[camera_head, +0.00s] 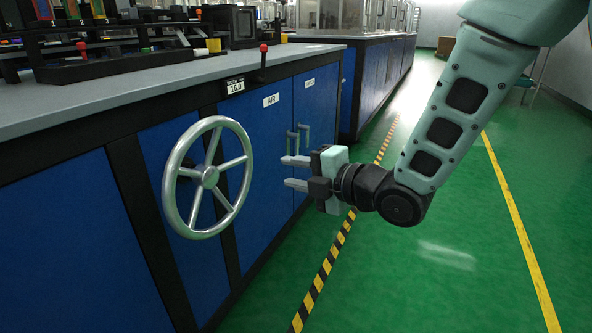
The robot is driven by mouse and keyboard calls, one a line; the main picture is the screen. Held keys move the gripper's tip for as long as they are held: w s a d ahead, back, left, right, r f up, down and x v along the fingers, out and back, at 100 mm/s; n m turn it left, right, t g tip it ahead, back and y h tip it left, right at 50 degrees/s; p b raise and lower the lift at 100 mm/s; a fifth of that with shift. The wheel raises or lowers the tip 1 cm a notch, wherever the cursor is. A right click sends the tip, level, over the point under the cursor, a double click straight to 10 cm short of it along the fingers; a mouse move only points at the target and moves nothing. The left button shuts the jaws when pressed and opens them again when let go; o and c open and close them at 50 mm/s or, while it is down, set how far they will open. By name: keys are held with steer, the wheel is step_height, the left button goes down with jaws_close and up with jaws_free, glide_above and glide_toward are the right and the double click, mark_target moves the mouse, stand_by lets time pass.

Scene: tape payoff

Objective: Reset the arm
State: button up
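My gripper (289,173) is at the middle of the head view, at the end of my teal and black arm, which comes down from the upper right. Its two grey fingers point left and stand apart with nothing between them. The gripper is to the right of a silver handwheel (208,175) with several spokes, and a gap shows between them in the picture. Behind the fingers is the blue cabinet front (262,150).
The bench has a grey top (110,95) with small fixtures, a red-knobbed lever (263,60) and a small display (236,87) reading 16.0. Door handles (298,137) stick out behind my gripper. The green floor (440,270) at right is clear, with striped tape (330,265) along the bench.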

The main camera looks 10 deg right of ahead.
steer(key=s+d+f+m+g+h+p, duration=0.15)
steer(key=s+m+g+h, duration=0.4)
steer(key=s+m, duration=0.6)
steer(key=s+d+f+m+g+h, duration=0.15)
steer(key=s+m+g+h, duration=0.4)
steer(key=s, duration=1.15)
step_height(320, 180, up, 36)
steer(key=m+g+y+p, duration=0.1)
steer(key=p, duration=3.6)
steer(key=shift+w, duration=0.3)
